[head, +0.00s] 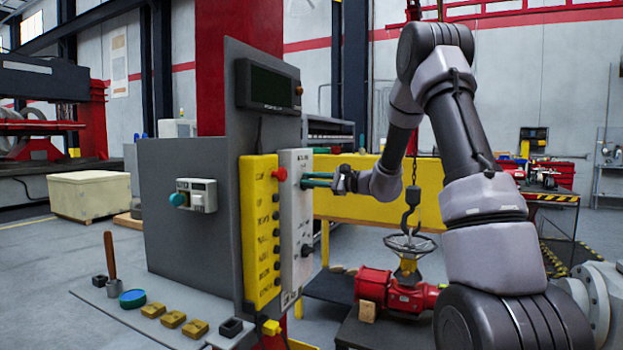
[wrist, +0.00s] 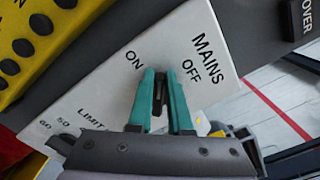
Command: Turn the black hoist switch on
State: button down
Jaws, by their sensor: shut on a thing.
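My gripper (head: 306,180) reaches the upper part of a white switch panel (head: 292,215) in the head view. In the wrist view its two teal fingers (wrist: 161,82) are shut around a small black switch (wrist: 159,90) on the same panel (wrist: 95,85). The switch sits below the word MAINS, between ON on the left and OFF on the right. No label with the word hoist is readable. The fingers hide much of the switch, so I cannot tell which way it is set.
A yellow button box (head: 261,230) with a red knob (head: 280,174) stands just left of the white panel. A black knob (head: 306,250) is lower on the panel. A display (head: 268,86) is above. A hook (head: 411,198) hangs over a red valve (head: 395,290) at right.

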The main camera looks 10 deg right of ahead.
jog(key=shift+s+d+f+n, duration=0.1)
jog(key=shift+f+n, duration=0.25)
jog(key=shift+n, duration=0.85)
jog(key=shift+w+d+f+n, duration=0.1)
jog(key=shift+f+n, duration=0.25)
jog(key=shift+n, duration=0.85)
jog(key=shift+s+f+n, duration=0.1)
jog(key=shift+f+n, duration=0.25)
jog(key=shift+n, duration=0.85)
jog(key=shift+r, duration=0.1)
jog(key=c, duration=0.8)
grip_release()
jog(key=shift+d, duration=0.1)
jog(key=shift+c, duration=0.2)
jog(key=v, duration=1)
jog(key=shift+s+d, duration=0.15)
jog(key=shift+s, duration=0.05)
jog(key=shift+o, duration=0.3)
